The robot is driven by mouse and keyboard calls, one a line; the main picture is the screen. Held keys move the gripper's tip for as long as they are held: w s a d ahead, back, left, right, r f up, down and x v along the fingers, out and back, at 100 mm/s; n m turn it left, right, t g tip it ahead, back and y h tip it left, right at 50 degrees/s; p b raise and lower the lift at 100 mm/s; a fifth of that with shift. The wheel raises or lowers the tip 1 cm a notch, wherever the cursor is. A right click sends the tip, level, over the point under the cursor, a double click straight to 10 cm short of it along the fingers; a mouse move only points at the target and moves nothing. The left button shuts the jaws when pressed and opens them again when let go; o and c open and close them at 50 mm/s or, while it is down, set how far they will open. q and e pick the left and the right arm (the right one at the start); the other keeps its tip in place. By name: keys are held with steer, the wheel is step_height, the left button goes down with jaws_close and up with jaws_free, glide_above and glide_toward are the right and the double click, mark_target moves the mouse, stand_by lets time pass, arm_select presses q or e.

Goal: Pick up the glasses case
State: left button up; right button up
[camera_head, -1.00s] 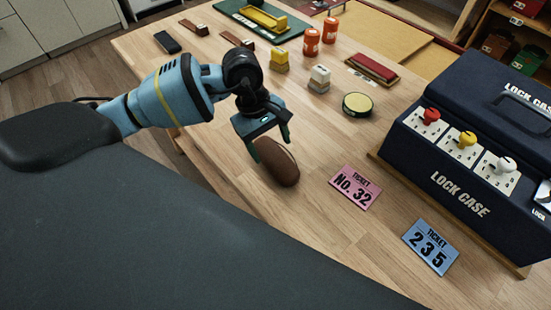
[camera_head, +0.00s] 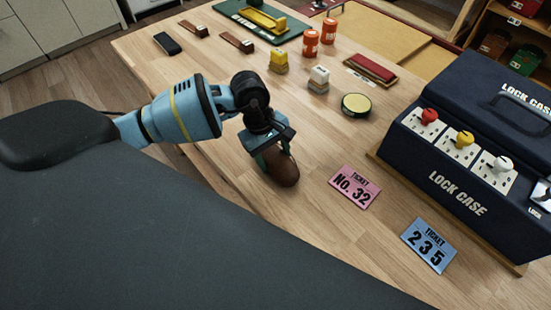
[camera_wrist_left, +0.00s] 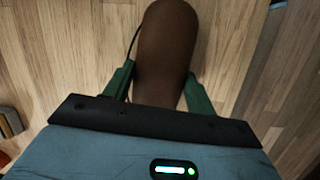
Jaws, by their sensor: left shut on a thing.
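The glasses case (camera_head: 284,171) is a brown, rounded, oblong case on the wooden table, near its front left edge. My left gripper (camera_head: 272,158) is over it from above, with its green fingers on either side, shut on the case. In the left wrist view the case (camera_wrist_left: 166,50) stretches up between the two green fingers of the left gripper (camera_wrist_left: 158,85), and its near end is hidden by the gripper body. I cannot tell whether the case is clear of the table. My right gripper is not in view.
A pink ticket (camera_head: 354,187) and a blue ticket (camera_head: 429,246) lie to the right. The dark blue lock case (camera_head: 460,150) stands at the right. A round yellow-topped tin (camera_head: 356,105), stamps (camera_head: 319,78) and red canisters (camera_head: 310,43) are farther back. The table's left edge is close.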

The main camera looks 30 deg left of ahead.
mark_target(278, 157)
arm_select(q)
steer(key=shift+r, duration=0.15)
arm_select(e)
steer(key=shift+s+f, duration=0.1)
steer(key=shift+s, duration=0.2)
